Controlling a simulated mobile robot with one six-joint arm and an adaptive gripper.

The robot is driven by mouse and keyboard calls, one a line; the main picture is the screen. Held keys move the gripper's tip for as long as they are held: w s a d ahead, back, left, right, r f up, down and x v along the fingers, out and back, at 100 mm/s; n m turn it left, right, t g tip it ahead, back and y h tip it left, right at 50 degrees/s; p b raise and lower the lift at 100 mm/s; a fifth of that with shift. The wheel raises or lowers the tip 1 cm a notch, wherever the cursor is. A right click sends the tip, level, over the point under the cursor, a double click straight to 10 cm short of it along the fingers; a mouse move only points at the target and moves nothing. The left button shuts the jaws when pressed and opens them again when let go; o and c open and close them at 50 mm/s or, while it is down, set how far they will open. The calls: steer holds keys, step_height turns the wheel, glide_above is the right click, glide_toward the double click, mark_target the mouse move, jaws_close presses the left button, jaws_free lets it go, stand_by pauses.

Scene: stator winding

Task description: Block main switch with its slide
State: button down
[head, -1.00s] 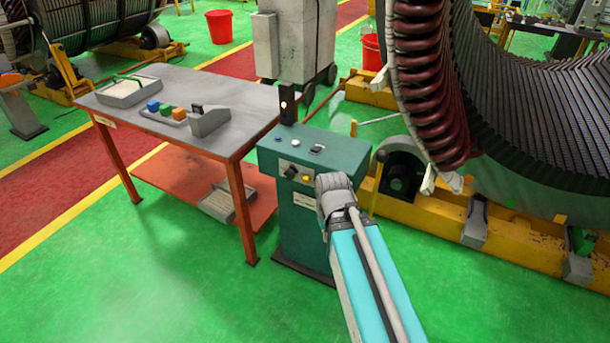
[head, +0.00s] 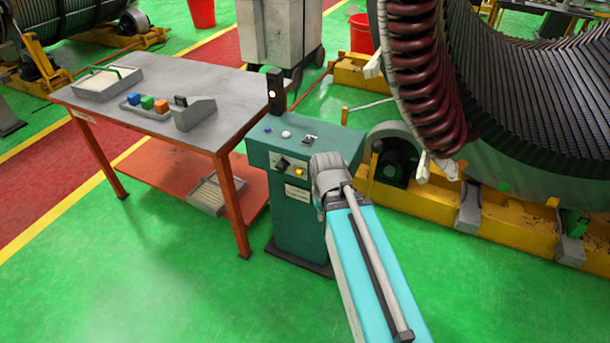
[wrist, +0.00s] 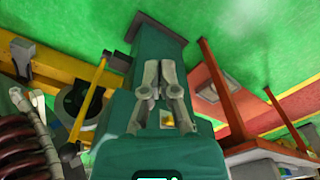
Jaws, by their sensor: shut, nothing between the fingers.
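The teal control cabinet (head: 297,215) stands in the middle of the head view. Its front has a black rotary knob (head: 282,163), which looks like the main switch, with a yellow part (head: 299,171) to its right. I cannot make out the slide clearly. My gripper (wrist: 161,70) shows in the wrist view, its fingertips together and empty, in front of the cabinet. A yellow patch (wrist: 167,116) shows between its fingers. In the head view my arm hides the gripper and the cabinet's right front. I cannot tell whether the fingers touch the cabinet.
The cabinet top carries a blue button (head: 268,129), a white button (head: 286,134), a small switch (head: 310,140) and a lit lamp post (head: 275,92). A grey table (head: 190,85) with orange legs stands left. A large stator (head: 530,130) stands right on a yellow frame.

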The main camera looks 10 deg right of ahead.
mark_target(306, 174)
steer(key=w+d+f+m+t+y+b, duration=0.1)
steer(key=w+d+f+m+t+b, duration=0.1)
steer(key=w, duration=0.8)
steer(key=w+d+f+m+t+y+b, duration=0.1)
steer(key=w+d+m+t+b, duration=0.2)
steer(key=w, duration=0.7)
steer(key=shift+w+d+f+m+t+b, duration=0.4)
steer(key=shift+d+t+b, duration=0.05)
steer(key=shift+t+b, duration=0.6)
steer(key=shift+f, duration=0.1)
steer(key=shift+w+a+f+b, duration=0.8)
steer(key=shift+w+f+b, duration=0.5)
steer(key=shift+w+b, duration=0.05)
steer(key=shift+w+a+f+b, duration=0.8)
steer(key=shift+w+f+b, duration=0.5)
steer(key=shift+w+b, duration=0.1)
steer(key=shift+w+a+f+b, duration=0.8)
steer(key=shift+w+f+b, duration=0.5)
steer(key=shift+w, duration=0.05)
